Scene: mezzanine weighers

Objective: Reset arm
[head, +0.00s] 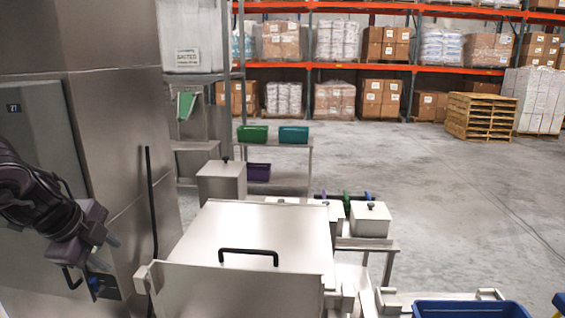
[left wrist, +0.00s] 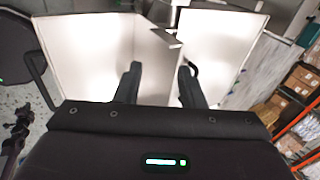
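My left gripper (head: 113,255) hangs at the left of the head view, in front of the tall steel cabinet (head: 110,130). Its two fingers are apart with nothing between them. The left wrist view shows the same open, empty gripper (left wrist: 160,68), with pale metal panels beyond the fingertips. My right gripper does not show clearly in either view.
A steel lidded box (head: 255,232) with a black handle stands in front, right of the left gripper. A blue bin (head: 470,309) is at the lower right. Smaller steel boxes (head: 370,220) stand behind. Open concrete floor (head: 460,200) lies to the right.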

